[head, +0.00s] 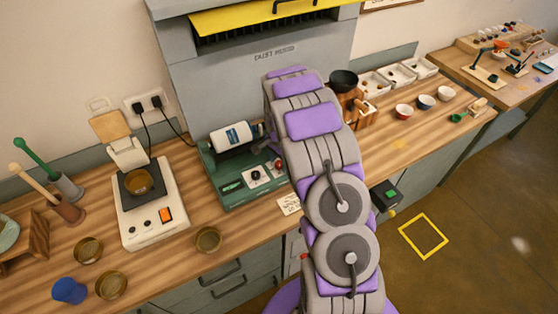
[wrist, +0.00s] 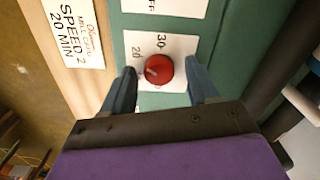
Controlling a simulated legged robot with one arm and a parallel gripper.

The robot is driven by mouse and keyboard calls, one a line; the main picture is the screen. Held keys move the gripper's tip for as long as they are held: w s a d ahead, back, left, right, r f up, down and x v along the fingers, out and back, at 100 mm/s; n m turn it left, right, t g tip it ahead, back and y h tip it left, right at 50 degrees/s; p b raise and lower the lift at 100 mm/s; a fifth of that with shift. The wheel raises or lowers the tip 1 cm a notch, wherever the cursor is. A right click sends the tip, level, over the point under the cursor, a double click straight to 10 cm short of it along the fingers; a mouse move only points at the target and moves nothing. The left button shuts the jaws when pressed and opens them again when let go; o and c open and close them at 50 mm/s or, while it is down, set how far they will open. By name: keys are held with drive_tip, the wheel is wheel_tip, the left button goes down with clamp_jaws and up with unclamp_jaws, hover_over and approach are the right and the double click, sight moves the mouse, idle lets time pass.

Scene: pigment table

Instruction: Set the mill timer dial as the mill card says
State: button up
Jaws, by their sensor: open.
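The red timer dial (wrist: 159,69) sits on a white plate with "20" and "30" readable on it. A pale mark shows on the dial's left side; I cannot tell exactly which number it points to. My gripper (wrist: 160,72) is open, with one dark finger on each side of the dial and small gaps visible. The mill card (wrist: 73,32) reads "SPEED 2" and "20 MIN"; it lies on the bench in the head view (head: 289,204). The green mill (head: 229,199) carries a white jar.
A white scale (head: 150,222) with a bowl stands left of the mill. Small bowls (head: 207,239) and a blue cup (head: 68,290) are near the bench's front edge. The grey dust hood (head: 270,85) rises behind the mill.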

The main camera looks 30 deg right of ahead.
sight(279, 163)
wheel_tip(279, 163, up, 17)
drive_tip(key=p, duration=0.1)
drive_tip(key=shift+r, duration=0.15)
idle(0.7)
drive_tip(key=s+a+r+n+b, duration=0.1)
drive_tip(key=s+a+r+n, duration=0.15)
drive_tip(key=s, duration=0.35)
drive_tip(key=s+a+r+n+g+b, duration=0.1)
drive_tip(key=s+a+r+n, duration=0.1)
drive_tip(key=s+a, duration=0.35)
drive_tip(key=s+a+r+n+b, duration=0.1)
drive_tip(key=s+a+r+n, duration=0.1)
drive_tip(key=s, duration=0.5)
drive_tip(key=s+a+f+n+b, duration=0.1)
drive_tip(key=s+a+n, duration=0.2)
drive_tip(key=s, duration=0.7)
drive_tip(key=s+a+f+n+b, duration=0.1)
drive_tip(key=s+a+n, duration=0.2)
drive_tip(key=s, duration=0.8)
drive_tip(key=shift+s+f+n+g, duration=0.25)
drive_tip(key=shift+n+g, duration=0.15)
drive_tip(key=shift+n, duration=0.65)
